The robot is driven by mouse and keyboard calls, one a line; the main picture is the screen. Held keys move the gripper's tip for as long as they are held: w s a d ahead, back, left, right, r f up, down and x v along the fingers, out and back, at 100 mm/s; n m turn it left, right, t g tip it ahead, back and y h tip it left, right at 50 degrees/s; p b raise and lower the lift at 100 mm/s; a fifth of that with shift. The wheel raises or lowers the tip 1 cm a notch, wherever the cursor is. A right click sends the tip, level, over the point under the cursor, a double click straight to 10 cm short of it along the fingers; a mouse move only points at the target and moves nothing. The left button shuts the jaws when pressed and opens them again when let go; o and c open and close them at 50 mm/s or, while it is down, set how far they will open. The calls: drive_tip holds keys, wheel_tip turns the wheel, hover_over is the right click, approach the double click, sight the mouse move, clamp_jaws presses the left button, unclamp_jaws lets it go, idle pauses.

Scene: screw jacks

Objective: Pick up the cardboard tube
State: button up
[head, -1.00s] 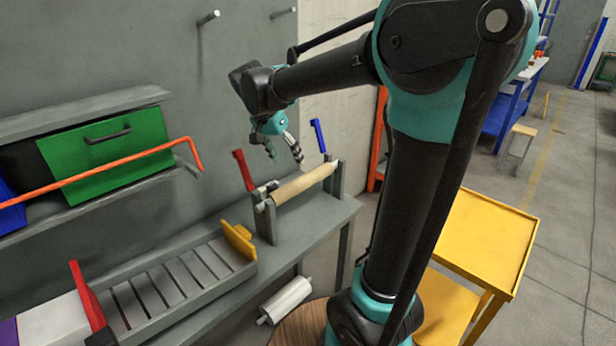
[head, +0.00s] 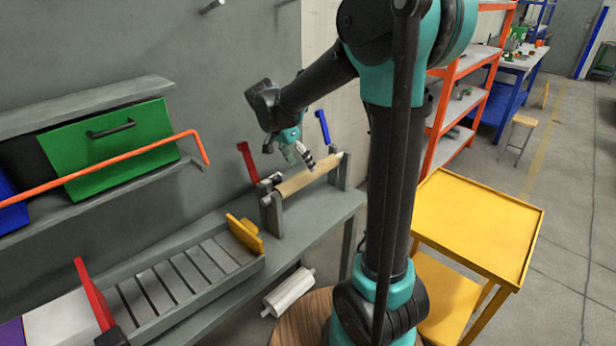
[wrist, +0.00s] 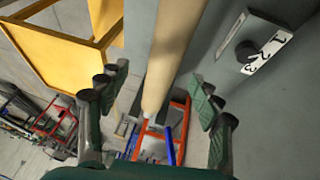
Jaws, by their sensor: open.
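The tan cardboard tube (head: 297,184) lies level across a grey stand with two uprights (head: 272,216) on the bench. In the wrist view the tube (wrist: 174,45) runs from the top edge down between the fingers. My gripper (head: 299,158) is just above the tube's middle in the head view. In the wrist view my gripper (wrist: 158,88) is open, with one finger on each side of the tube and gaps between. Contact with the tube does not show.
A red lever (head: 248,161) and a blue lever (head: 323,127) rise at the stand's ends. A slatted tray with a yellow end plate (head: 246,235) sits left on the bench. A white roll (head: 289,292) lies below. A yellow cart (head: 480,225) stands right.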

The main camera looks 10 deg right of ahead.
sight(305, 171)
drive_tip(key=shift+w+x, duration=0.15)
drive_tip(key=shift+x, duration=1.25)
drive_tip(key=shift+w+x, duration=0.15)
drive_tip(key=shift+x, duration=1.2)
drive_tip(key=shift+a, duration=0.1)
clamp_jaws()
